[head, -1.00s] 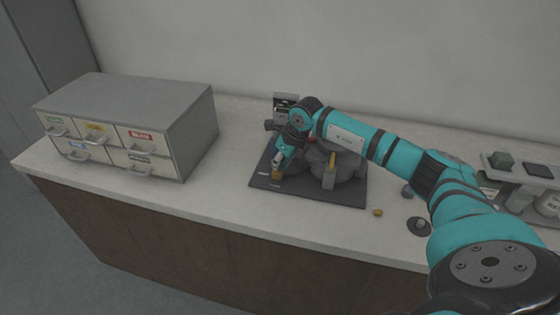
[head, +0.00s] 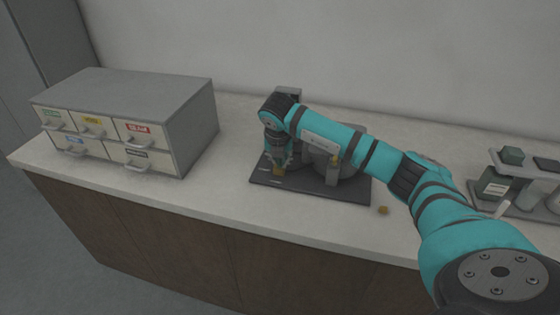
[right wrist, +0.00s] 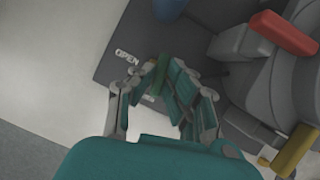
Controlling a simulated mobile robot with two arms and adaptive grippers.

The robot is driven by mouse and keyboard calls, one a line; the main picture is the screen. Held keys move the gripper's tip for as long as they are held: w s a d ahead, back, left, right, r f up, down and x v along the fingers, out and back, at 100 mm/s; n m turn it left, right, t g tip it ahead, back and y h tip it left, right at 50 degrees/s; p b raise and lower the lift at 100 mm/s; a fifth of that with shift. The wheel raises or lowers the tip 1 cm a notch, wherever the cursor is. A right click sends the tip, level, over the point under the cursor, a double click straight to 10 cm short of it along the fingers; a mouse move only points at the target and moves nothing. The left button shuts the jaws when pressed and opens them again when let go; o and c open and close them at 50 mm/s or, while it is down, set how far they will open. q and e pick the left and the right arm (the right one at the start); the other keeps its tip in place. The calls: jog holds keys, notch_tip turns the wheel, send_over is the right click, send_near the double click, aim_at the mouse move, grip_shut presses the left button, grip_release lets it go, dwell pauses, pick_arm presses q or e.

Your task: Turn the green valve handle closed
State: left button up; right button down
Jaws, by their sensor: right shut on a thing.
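The mounting press (head: 352,170) stands on a dark base plate (head: 330,192) on the counter. In the right wrist view the green valve handle (right wrist: 158,80) shows as a small bar between the fingers of my right gripper (right wrist: 163,75), which is shut on it. The white word OPEN is printed on the base plate (right wrist: 105,62) to its left. In the head view my right gripper (head: 277,164) points down at the plate's left part, and its fingers and arm hide the handle and much of the press. My left gripper is not in view.
In the right wrist view a red handle (right wrist: 284,32), a yellow handle (right wrist: 294,150) and a blue part (right wrist: 169,8) surround the gripper. A drawer cabinet (head: 125,118) stands left, a rack with bottles (head: 515,182) right. A small brass-coloured piece (head: 384,210) lies near the plate.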

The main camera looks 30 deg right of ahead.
jog(key=shift+w+r+m+g+h+b, duration=0.15)
jog(key=shift+m+g+h+b, duration=0.25)
jog(key=shift+m, duration=0.7)
jog(key=c, duration=1.4)
grip_release()
jog(key=shift+o, duration=0.2)
jog(key=v, duration=1.2)
